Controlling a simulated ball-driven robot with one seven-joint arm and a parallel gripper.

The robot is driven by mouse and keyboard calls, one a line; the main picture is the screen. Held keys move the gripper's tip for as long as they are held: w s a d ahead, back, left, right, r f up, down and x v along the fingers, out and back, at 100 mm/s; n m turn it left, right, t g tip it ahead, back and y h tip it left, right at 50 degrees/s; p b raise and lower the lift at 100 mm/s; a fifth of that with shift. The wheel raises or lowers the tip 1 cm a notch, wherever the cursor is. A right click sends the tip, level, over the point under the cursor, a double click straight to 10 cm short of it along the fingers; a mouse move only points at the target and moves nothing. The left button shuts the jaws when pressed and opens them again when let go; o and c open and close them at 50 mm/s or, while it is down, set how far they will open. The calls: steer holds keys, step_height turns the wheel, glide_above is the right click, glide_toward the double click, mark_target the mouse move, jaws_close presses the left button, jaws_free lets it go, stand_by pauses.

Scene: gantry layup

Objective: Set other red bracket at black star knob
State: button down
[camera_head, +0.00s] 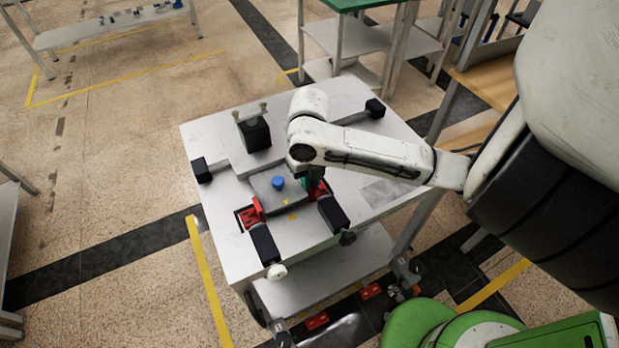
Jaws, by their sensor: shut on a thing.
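My gripper (311,183) is low over the right side of the fixture, shut on a red bracket (320,191). My wrist hides much of the fingers and part of this bracket. The bracket is at the far end of a black block (333,214); whether it touches the fixture is unclear. The black star knob (348,238) is at the near end of that block. Another red bracket (251,214) stands at the left side of the fixture, at the far end of a second black block (264,243) with a white knob (277,271).
A blue knob (278,183) stands on the grey plate between the brackets. A tall black block (255,133) and black end blocks (202,170) (375,108) stand on the white bench (232,256). Red pieces (317,320) (370,291) show low by the bench's front.

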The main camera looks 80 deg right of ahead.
steer(key=shift+f, duration=0.1)
steer(key=shift+f, duration=0.15)
steer(key=c, duration=1.2)
jaws_free()
steer(key=shift+r, duration=0.2)
step_height(320, 180, up, 12)
steer(key=shift+r, duration=0.1)
